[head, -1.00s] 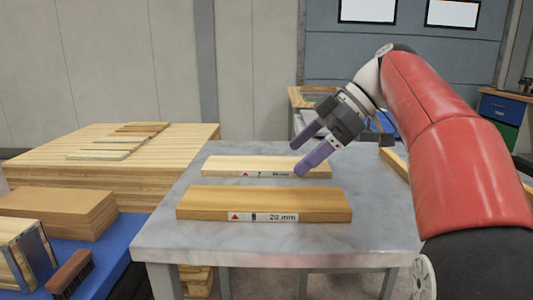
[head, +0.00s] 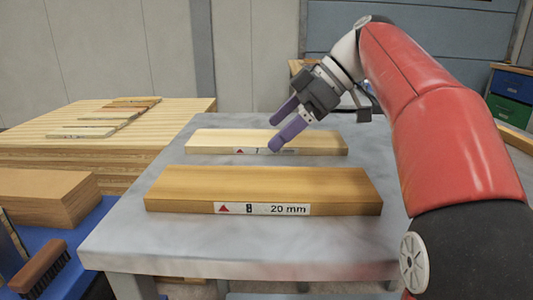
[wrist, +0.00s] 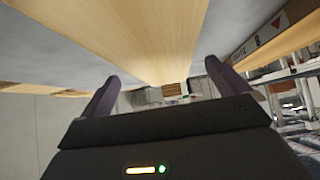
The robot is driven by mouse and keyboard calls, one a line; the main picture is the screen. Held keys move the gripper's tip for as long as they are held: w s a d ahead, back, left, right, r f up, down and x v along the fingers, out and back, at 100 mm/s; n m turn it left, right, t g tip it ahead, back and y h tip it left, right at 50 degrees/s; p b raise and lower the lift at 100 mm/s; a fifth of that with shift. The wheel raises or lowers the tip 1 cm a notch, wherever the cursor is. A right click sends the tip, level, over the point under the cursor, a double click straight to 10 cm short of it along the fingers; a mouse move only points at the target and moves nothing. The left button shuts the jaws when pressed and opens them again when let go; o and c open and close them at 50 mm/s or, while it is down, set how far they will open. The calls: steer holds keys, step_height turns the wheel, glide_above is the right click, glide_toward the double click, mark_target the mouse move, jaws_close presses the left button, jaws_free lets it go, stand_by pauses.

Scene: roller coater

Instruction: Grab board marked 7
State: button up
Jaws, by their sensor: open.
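The board marked 7 (head: 215,141) is a pale wooden plank lying flat on the grey table, behind the board marked 8 (head: 262,187). Its white label is partly covered by a finger in the head view. My gripper (head: 282,127) has two purple fingers, open and empty, over the right half of the pale board in the head view. In the wrist view, a pale board (wrist: 150,30) runs away between the open fingers (wrist: 160,85). I cannot tell whether a finger touches it. The board marked 8 also shows at the right of the wrist view (wrist: 285,42).
The grey table (head: 120,238) has bare room around the boards. A wooden stack (head: 60,150) with several thin strips stands at the left. A blue surface at the lower left holds a brown block (head: 45,195) and a brush (head: 38,268). Drawers (head: 512,95) stand at the right.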

steer(key=shift+x, duration=0.9)
steer(key=shift+r, duration=0.1)
steer(key=c, duration=1.2)
steer(key=shift+o, duration=0.2)
